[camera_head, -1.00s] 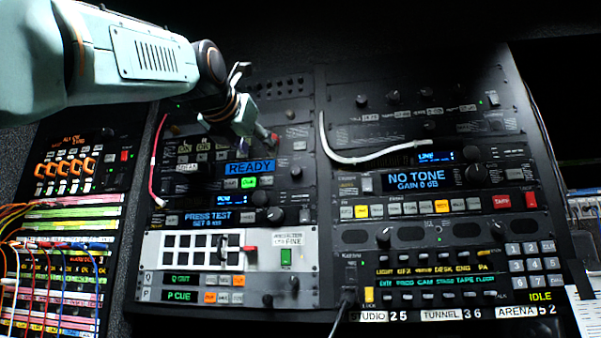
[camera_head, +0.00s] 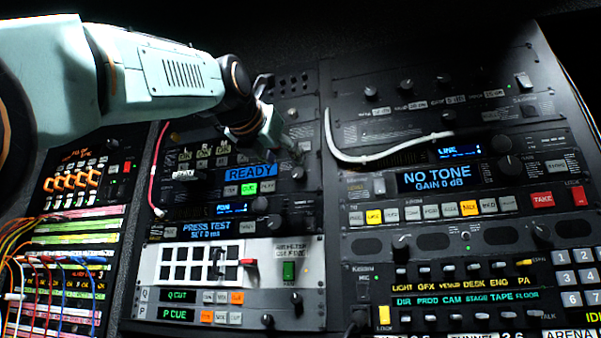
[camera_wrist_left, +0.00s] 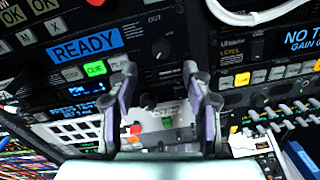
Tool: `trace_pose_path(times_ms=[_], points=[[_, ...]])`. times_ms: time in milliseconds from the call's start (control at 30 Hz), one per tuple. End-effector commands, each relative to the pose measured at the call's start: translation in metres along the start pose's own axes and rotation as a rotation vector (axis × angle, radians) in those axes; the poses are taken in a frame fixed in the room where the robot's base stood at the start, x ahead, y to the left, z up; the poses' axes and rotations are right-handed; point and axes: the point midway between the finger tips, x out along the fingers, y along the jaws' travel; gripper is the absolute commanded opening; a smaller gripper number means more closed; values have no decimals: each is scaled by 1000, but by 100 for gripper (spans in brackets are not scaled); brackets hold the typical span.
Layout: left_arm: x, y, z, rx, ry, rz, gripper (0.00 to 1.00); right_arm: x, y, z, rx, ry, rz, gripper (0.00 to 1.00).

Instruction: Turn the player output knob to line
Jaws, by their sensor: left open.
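The player unit is the rack panel with a blue READY display (camera_head: 250,171); the display also shows in the left wrist view (camera_wrist_left: 86,46). A small round dark knob (camera_head: 298,173) sits at this panel's right end, and it shows in the left wrist view (camera_wrist_left: 161,48). I take it as the player output knob; its marks are too small to read. My left gripper (camera_head: 284,122) is open and empty in front of the panel, close to the knob. In the left wrist view its fingertips (camera_wrist_left: 160,75) are spread apart, with the knob just beyond the gap. My right gripper is not in view.
A white cable (camera_head: 375,158) hangs over the right rack beside the NO TONE display (camera_head: 437,178). A red cable (camera_head: 155,180) runs left of the player. Below are a PRESS TEST unit (camera_head: 206,228) and a white button panel (camera_head: 262,277). Orange patch cords (camera_head: 22,240) crowd the lower left.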

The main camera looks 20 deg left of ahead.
Motion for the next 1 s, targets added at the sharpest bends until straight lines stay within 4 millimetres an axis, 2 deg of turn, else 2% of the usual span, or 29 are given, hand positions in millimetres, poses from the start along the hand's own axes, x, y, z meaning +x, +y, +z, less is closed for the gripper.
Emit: trace_pose_path(times_ms=[267,400,600,1000], points=[[21,1,3,-1,3,-1,50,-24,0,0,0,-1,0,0],[45,0,3,0,2,0,50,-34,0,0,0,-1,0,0],[67,0,3,0,0,1,50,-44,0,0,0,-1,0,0],[76,-2,0,0,0,1,50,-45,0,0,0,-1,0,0]])
